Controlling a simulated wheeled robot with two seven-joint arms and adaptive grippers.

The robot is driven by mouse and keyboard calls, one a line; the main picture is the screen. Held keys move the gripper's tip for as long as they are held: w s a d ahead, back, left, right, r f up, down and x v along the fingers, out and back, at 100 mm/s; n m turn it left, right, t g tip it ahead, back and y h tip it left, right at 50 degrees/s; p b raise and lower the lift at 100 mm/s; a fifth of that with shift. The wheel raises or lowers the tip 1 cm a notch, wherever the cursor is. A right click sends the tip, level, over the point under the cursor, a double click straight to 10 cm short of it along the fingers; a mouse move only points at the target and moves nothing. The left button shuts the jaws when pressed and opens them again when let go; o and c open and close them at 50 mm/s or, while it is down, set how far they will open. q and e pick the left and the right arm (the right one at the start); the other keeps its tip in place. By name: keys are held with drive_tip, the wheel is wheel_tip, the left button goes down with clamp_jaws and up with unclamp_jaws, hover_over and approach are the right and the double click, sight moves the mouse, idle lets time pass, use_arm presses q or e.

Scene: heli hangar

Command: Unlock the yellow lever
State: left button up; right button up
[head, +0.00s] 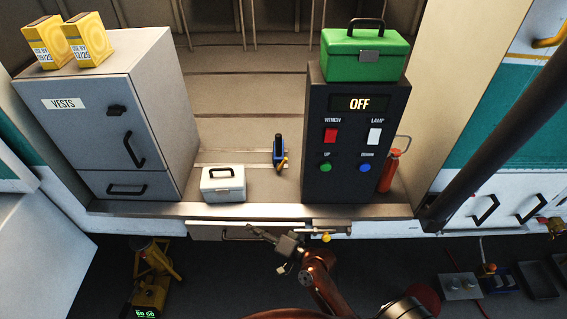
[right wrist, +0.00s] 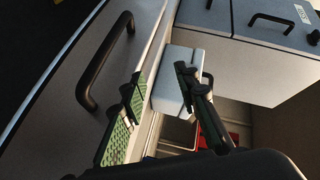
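A small yellow lever (head: 325,238) sits on the front edge below the black control panel, to the right of my right gripper. My right gripper (head: 262,234) is at the front of the workbench, in front of a shallow drawer front (head: 210,231). In the right wrist view its two green-padded fingers (right wrist: 162,105) stand apart, with nothing held between them. The lever cannot be made out in the right wrist view. My left gripper is not in view.
The black panel (head: 349,187) reads OFF and carries a green toolbox (head: 364,58). A white box (head: 223,189) and a blue tool (head: 278,150) are on the bench. A grey vests cabinet (head: 90,145) stands left. A black handle (right wrist: 92,85) is beside my right fingers.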

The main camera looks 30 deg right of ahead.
sight(283, 164)
drive_tip(key=w+d+r+m+t+h, duration=0.45)
drive_tip(key=w+r+m, duration=0.2)
drive_tip(key=m, duration=0.45)
drive_tip(key=w+d+r+m+t+h, duration=0.4)
drive_tip(key=w+r+m+h, duration=0.25)
drive_tip(key=m, duration=0.45)
drive_tip(key=d+f+m+g+h, duration=0.3)
drive_tip(key=m, duration=0.3)
drive_tip(key=w+d+f+m+g+h, duration=0.1)
drive_tip(key=d+f+m+g+h, duration=0.1)
drive_tip(key=m, duration=0.5)
drive_tip(key=d+f+m+g+h, duration=0.3)
drive_tip(key=d+m+g, duration=0.1)
drive_tip(key=m, duration=0.2)
drive_tip(key=shift+w+d+f+g+h, duration=0.3)
drive_tip(key=shift+w+f+g, duration=0.05)
drive_tip(key=shift+w+f, duration=0.05)
drive_tip(key=shift+m, duration=0.3)
drive_tip(key=x, duration=0.7)
drive_tip(key=shift+w+d+f+p, duration=0.15)
drive_tip(key=shift+w+d+p, duration=0.05)
drive_tip(key=shift+p, duration=0.2)
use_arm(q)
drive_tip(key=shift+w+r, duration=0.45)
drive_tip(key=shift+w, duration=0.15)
use_arm(e)
clamp_jaws()
